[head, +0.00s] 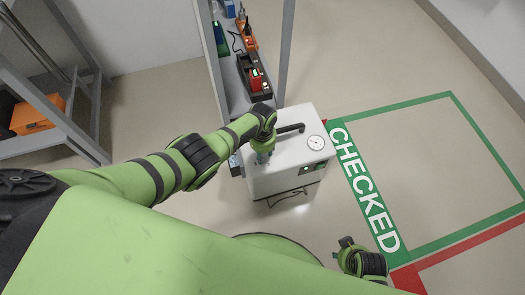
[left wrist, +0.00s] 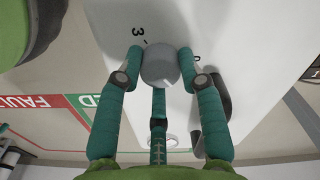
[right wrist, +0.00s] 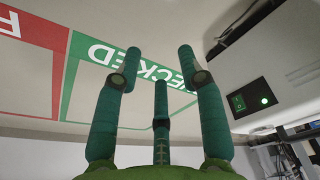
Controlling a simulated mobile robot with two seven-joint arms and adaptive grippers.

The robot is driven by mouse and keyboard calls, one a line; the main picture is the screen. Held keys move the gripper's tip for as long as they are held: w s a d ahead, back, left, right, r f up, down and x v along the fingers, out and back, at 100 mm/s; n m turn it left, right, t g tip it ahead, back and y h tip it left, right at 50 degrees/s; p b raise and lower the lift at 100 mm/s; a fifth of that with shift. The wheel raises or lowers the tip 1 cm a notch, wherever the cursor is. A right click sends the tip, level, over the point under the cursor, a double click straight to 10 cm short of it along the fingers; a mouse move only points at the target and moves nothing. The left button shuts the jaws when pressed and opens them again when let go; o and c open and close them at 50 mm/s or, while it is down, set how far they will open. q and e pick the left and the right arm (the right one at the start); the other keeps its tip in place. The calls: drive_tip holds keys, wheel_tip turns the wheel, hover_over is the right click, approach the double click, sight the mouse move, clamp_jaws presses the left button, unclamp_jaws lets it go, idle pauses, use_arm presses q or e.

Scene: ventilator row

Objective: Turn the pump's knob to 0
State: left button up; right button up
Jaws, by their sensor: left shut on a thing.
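The pump (head: 285,183) is a white box on the floor with a dark handle (head: 290,128) and a round gauge (head: 316,143) on top. Its knob (left wrist: 161,67) is a grey round cap, seen in the left wrist view, with a "3" printed beside it. My left gripper (head: 263,156) is over the pump's top and shut on the knob, a finger on either side. In the head view the gripper hides the knob. My right gripper (right wrist: 158,65) is open and empty, in front and right of the pump.
A shelf rack (head: 283,60) with devices stands just behind the pump. Another rack (head: 45,105) with an orange case (head: 38,112) is at the left. A green CHECKED floor frame (head: 385,232) lies right of the pump, its inside clear. A green-lit switch (right wrist: 264,100) is on the pump's side.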

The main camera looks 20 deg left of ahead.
use_arm(q)
drive_tip(key=n, duration=0.3)
drive_tip(key=shift+s+n, duration=0.1)
drive_tip(key=shift+n, duration=0.2)
drive_tip(key=n, duration=0.2)
drive_tip(key=shift+n+p, duration=0.35)
drive_tip(key=shift+n, duration=2.15)
use_arm(e)
drive_tip(key=shift+s+f, duration=0.2)
drive_tip(key=shift+f, duration=0.3)
drive_tip(key=shift+s+f, duration=0.2)
drive_tip(key=shift+f, duration=0.3)
drive_tip(key=shift+s+f, duration=0.1)
drive_tip(key=shift+s, duration=0.15)
use_arm(q)
drive_tip(key=o, duration=1.2)
drive_tip(key=shift+c, duration=0.2)
